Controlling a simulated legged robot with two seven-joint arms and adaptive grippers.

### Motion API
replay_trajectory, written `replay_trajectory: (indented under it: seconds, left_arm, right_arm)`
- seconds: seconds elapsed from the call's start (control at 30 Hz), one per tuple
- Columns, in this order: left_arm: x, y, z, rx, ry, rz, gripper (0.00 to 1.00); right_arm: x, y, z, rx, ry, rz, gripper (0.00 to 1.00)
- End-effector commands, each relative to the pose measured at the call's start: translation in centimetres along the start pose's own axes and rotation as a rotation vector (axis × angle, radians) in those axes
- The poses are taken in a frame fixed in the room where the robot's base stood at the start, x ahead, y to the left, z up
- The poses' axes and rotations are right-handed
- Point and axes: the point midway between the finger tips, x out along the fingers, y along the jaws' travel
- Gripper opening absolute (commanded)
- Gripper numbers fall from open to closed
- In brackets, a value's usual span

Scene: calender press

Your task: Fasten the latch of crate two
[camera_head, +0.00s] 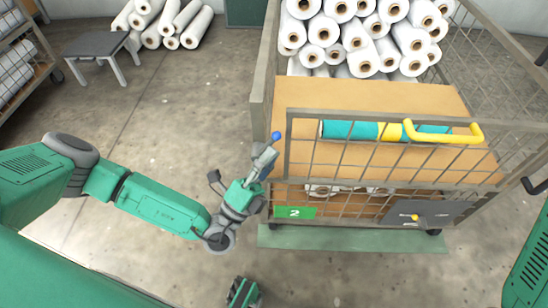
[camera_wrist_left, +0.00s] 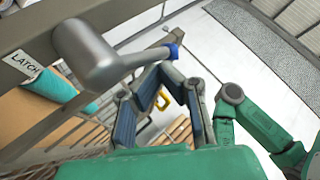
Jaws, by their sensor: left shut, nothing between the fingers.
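Crate two (camera_head: 288,150) is a wire-mesh cage cart with a green "2" sign (camera_head: 295,212) low on its front. Its latch, a grey lever with a blue tip (camera_head: 276,136), is at the front left corner post. In the left wrist view the latch's thick grey pivot (camera_wrist_left: 90,58) sits beside a "LATCH" label, and its rod runs right to the blue tip (camera_wrist_left: 173,49). My left gripper (camera_head: 265,160) is shut and empty, close below the blue tip; whether it touches the lever I cannot tell.
White rolls (camera_head: 360,40) are stacked in the crate behind a brown board (camera_head: 380,98). A teal and yellow roll (camera_head: 350,130) lies on the board near a yellow handle (camera_head: 445,138). A grey stool (camera_head: 95,45) stands at upper left. The floor left of the crate is clear.

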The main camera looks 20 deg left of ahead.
Motion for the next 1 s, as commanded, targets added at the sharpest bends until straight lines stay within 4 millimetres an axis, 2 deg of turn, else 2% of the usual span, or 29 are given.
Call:
replay_trajectory:
  seconds: [0.6, 0.87, 1.0]
  left_arm:
    - [-0.2, -1.0, 1.1, -0.016, -0.015, -0.016, 0.00]
    - [-0.2, -0.9, 0.9, -0.017, -0.014, -0.016, 0.00]
    - [-0.3, -0.7, -0.1, -0.022, -0.010, -0.016, 0.00]
  right_arm:
    - [0.2, 0.0, 0.0, 0.000, 0.000, 0.000, 0.00]
    - [0.3, 0.0, 0.0, 0.000, 0.000, 0.000, 0.00]
    - [0.7, 0.0, 0.0, 0.000, 0.000, 0.000, 0.00]
